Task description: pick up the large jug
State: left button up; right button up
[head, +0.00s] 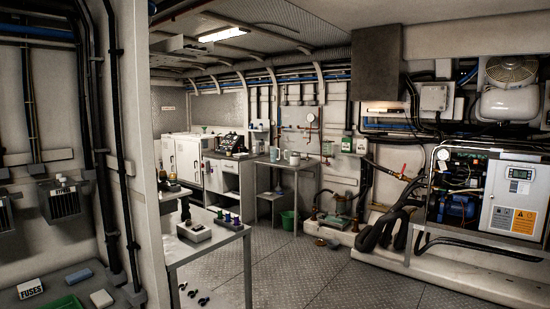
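Several small pale vessels stand on the far metal table (282,165). One is a light jug-like vessel (294,159) near the table's right end. Another pale vessel (274,154) stands to its left. They are too small and far off for me to tell which is the large jug, or how their handles are turned. Neither of my grippers shows in this view.
A nearer metal table (222,226) holds a grey box and small coloured items. A green bin (288,220) stands by the far table. Hoses and the chiller unit (515,200) fill the right. The plated floor (300,270) between is mostly clear.

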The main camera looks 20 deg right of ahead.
aim_at(274, 150)
jog(key=i+l+z, duration=0.15)
jog(key=i+z, duration=0.3)
jog(key=i, duration=0.5)
jog(key=i+j+z, duration=0.15)
jog(key=i+z, duration=0.25)
jog(key=i, duration=0.5)
jog(key=i+l+z, duration=0.25)
jog(key=i+z, duration=0.2)
jog(key=i, duration=0.6)
jog(key=i+j+z, duration=0.1)
jog(key=i+z, duration=0.4)
jog(key=i, duration=0.5)
jog(key=i+j+u, duration=0.2)
jog(key=i+u, duration=1.1)
jog(key=i+l+u, duration=0.25)
jog(key=u, duration=0.2)
jog(key=i+j+u, duration=0.15)
jog(key=i+u, duration=0.15)
jog(key=i, duration=0.5)
jog(key=i+u, duration=0.3)
jog(key=i, duration=0.5)
